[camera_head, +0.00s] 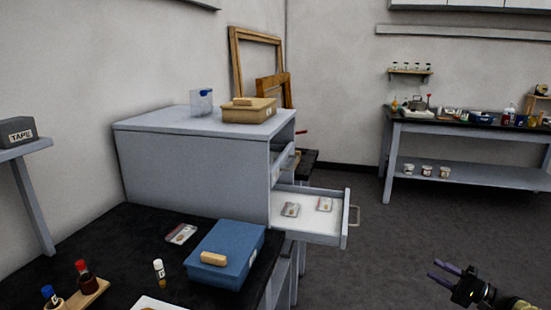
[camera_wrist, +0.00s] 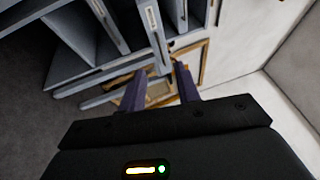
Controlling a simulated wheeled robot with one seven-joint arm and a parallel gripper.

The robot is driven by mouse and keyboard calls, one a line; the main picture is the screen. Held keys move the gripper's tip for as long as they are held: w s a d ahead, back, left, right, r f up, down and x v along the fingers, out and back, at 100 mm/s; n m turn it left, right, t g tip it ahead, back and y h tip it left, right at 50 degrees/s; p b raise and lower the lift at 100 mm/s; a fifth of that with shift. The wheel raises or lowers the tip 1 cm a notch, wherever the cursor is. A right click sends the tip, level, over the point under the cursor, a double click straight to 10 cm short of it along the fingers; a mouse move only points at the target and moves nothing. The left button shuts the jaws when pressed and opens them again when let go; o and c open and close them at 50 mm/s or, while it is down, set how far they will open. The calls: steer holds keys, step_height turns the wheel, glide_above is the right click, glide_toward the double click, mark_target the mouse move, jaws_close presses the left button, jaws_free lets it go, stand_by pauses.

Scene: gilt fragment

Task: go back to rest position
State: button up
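My gripper (camera_head: 449,274) is at the lower right of the head view, over the open floor and well apart from the furniture. Its two dark purple fingers are spread with nothing between them. In the wrist view the fingers (camera_wrist: 160,88) also show apart and empty, pointing toward the grey cabinet and a wooden frame. The grey cabinet (camera_head: 190,170) has a drawer (camera_head: 347,225) pulled out on its right side. Two small clear packets (camera_head: 291,210) (camera_head: 325,204) lie in that drawer.
A tan box (camera_head: 249,112) and a clear container (camera_head: 202,102) stand on the cabinet. A blue box (camera_head: 225,252), a packet (camera_head: 181,234) and small bottles (camera_head: 160,272) are on the black counter (camera_head: 125,240). A workbench (camera_head: 465,127) stands at the back right. The floor (camera_head: 385,230) between is clear.

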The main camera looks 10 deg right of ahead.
steer(key=w+a+f+n+g, duration=0.1)
steer(key=w+a+g, duration=0.3)
steer(key=a, duration=0.4)
steer(key=w+a+n+g, duration=0.1)
steer(key=w+a+g, duration=0.25)
steer(key=a, duration=0.55)
steer(key=s+a+f+n+g+h, duration=0.1)
steer(key=s+a+n+g+h, duration=0.2)
steer(key=a, duration=0.8)
steer(key=s+a+f+n+g+h, duration=0.1)
steer(key=s+a+g+h, duration=0.35)
steer(key=a, duration=0.65)
steer(key=s+a+r+n+t+h, duration=0.1)
steer(key=s+a+r+n+h, duration=0.2)
steer(key=s, duration=0.4)
steer(key=s+a+r+n+t+h, duration=0.1)
steer(key=s+a+n+h, duration=0.1)
steer(key=s+a, duration=0.35)
steer(key=w+p+v, duration=0.3)
steer(key=p+v, duration=1)
steer(key=w+r+p+v, duration=0.1)
steer(key=w+p+v, duration=0.2)
steer(key=p+v, duration=1)
steer(key=shift+s+d+r+p, duration=0.25)
steer(key=shift+d+r+p, duration=0.1)
steer(key=shift+p, duration=0.3)
